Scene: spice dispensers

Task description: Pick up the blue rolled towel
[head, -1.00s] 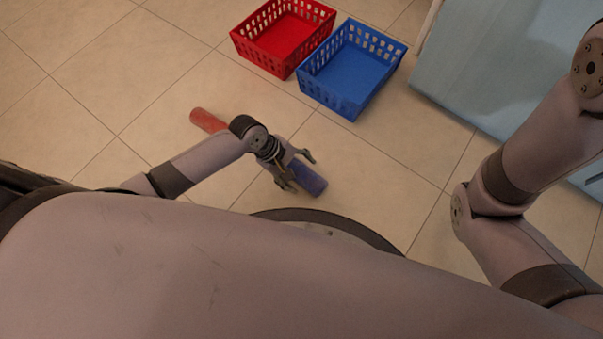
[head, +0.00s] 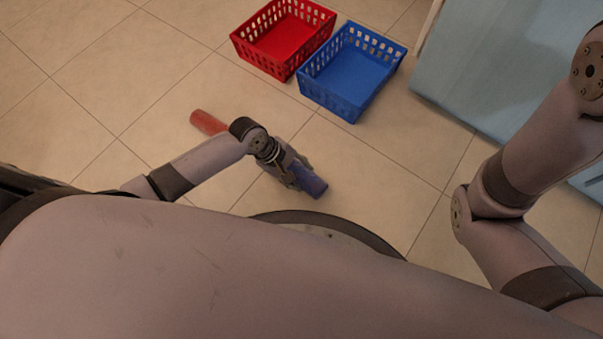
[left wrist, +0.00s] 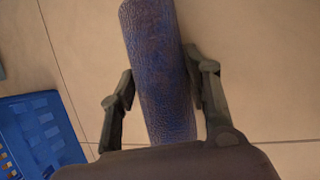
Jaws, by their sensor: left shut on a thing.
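The blue rolled towel (head: 312,184) lies on the tiled floor, near my base. My left gripper (head: 296,174) is shut on it, with fingers on both sides. In the left wrist view the blue towel (left wrist: 160,70) runs up the middle between the two fingers of my left gripper (left wrist: 160,90), its lower end hidden by the gripper body. In the head view the gripper hides the towel's upper-left part. My right gripper is out of view; only parts of the right arm show at the right.
A red roll (head: 207,122) lies on the floor beyond my left forearm. A red basket (head: 262,58) and a blue basket (head: 325,94) stand side by side on the floor, both empty. A light blue cabinet (head: 490,60) is at the upper right. Floor between towel and baskets is clear.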

